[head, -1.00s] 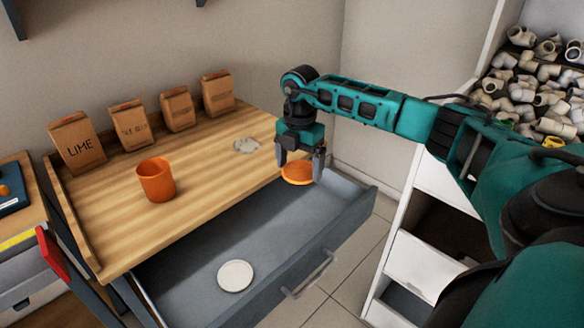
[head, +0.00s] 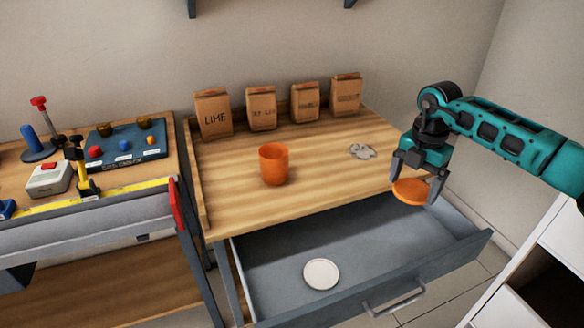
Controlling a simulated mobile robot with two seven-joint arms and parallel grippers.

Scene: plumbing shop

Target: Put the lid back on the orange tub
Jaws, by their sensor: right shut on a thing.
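The orange tub (head: 274,165) stands upright and without a lid on the wooden bench top (head: 240,205). My right gripper (head: 416,189) is at the right, shut on the round orange lid (head: 409,192). It holds the lid above the open drawer's right part, near the bench's front edge, apart from the tub. A white round lid (head: 321,274) lies flat inside the open grey drawer (head: 375,247). My left gripper is not in view.
Several brown paper bags (head: 262,109) stand along the back of the bench. A grey crumpled rag (head: 362,151) lies between tub and gripper. A second bench at the left holds a blue tray (head: 125,148) and tools. The bench front around the tub is clear.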

